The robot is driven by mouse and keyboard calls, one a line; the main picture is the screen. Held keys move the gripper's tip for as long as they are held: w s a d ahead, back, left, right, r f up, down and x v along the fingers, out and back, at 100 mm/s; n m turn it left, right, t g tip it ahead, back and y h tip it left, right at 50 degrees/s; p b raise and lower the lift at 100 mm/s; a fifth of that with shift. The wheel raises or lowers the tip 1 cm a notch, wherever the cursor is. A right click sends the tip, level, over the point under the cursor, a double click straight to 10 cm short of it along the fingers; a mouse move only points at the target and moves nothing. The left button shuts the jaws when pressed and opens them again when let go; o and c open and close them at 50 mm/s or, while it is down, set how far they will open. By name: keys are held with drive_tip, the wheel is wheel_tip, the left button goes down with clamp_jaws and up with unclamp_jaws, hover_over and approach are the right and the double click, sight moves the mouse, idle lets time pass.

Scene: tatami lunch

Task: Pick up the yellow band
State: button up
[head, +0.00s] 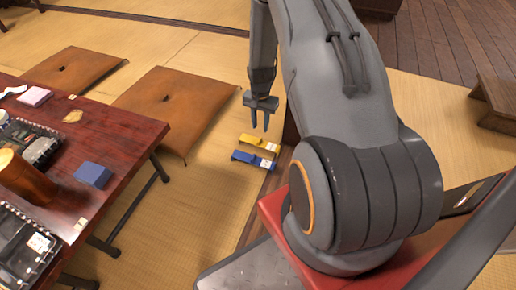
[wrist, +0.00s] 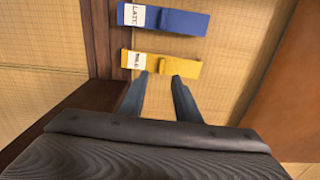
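The yellow band (head: 251,139) lies on the tatami floor in the head view, with a white label at one end. It also shows in the wrist view (wrist: 185,68), just beyond my fingertips. My gripper (head: 260,126) points down above the floor near the band. Its two fingers stand apart with nothing between them, as the wrist view (wrist: 160,79) also shows. The blue band (head: 246,157), also labelled at one end, lies parallel to the yellow one with a small gap; it is farther from my fingers in the wrist view (wrist: 178,21).
A dark wooden edge (wrist: 107,38) runs beside the labelled ends of the bands. Brown floor cushions (head: 180,100) lie behind to the left. A red-brown low table (head: 125,130) with boxes, a blue block (head: 93,174) and a copper cup (head: 25,180) stands at left.

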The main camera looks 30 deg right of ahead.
sight(259, 140)
drive_tip(key=f, duration=0.2)
drive_tip(key=f+b, duration=0.1)
drive_tip(key=f, duration=0.1)
drive_tip(key=shift+w+d, duration=0.1)
drive_tip(key=shift+d, duration=0.1)
drive_tip(key=f+b, duration=0.4)
drive_tip(key=f, duration=0.1)
drive_tip(key=shift+w+a+f, duration=0.15)
drive_tip(key=shift+w+a, duration=0.05)
clamp_jaws()
